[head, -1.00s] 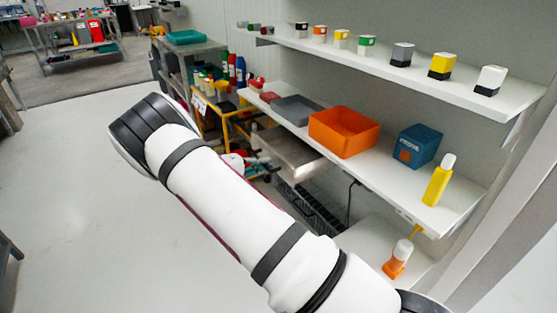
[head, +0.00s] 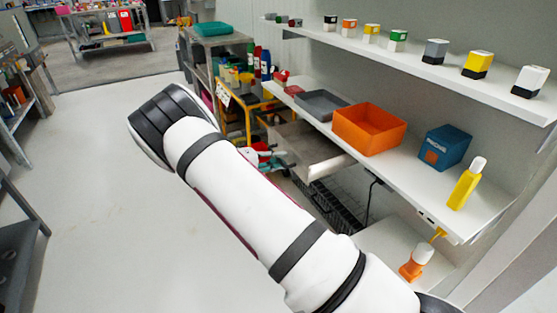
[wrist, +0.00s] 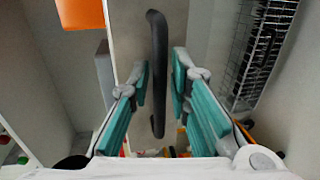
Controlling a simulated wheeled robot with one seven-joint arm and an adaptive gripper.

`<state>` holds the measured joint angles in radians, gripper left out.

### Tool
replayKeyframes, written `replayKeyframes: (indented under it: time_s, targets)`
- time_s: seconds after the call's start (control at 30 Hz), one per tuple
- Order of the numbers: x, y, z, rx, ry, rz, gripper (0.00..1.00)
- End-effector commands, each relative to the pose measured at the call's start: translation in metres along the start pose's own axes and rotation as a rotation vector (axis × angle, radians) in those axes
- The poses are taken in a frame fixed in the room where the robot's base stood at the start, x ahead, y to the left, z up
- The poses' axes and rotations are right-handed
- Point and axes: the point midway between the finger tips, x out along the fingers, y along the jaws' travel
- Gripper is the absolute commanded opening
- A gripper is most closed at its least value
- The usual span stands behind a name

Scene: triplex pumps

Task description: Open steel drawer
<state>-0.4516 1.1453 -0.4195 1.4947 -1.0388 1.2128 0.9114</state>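The steel drawer (head: 298,147) hangs under the white shelf in the head view and juts out from beneath it. My arm covers part of the area in front of it. In the wrist view a pale panel (wrist: 126,30), which looks like the drawer front, carries a long dark bar handle (wrist: 158,75). My gripper (wrist: 160,84) is open, with one teal finger on each side of the handle. Gaps show between the fingers and the bar, and I cannot tell whether either touches.
An orange bin (head: 369,129), a grey tray (head: 321,104), a blue box (head: 445,147) and a yellow bottle (head: 466,187) stand on the shelf above. A wire basket (head: 330,207) lies below the drawer. A yellow cart stands beyond.

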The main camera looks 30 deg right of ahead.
Motion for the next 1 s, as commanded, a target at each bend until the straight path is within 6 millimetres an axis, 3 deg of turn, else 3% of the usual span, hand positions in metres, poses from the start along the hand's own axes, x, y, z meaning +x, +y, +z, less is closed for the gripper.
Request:
replayKeyframes:
  time_s: [0.6, 0.8, 1.0]
  targets:
    - [-0.104, -0.001, 0.000, 0.000, 0.002, 0.000, 0.18]
    - [-0.118, -0.001, 0.000, 0.000, 0.000, 0.000, 0.18]
    - [-0.119, -0.001, 0.000, 0.000, 0.000, 0.000, 0.18]
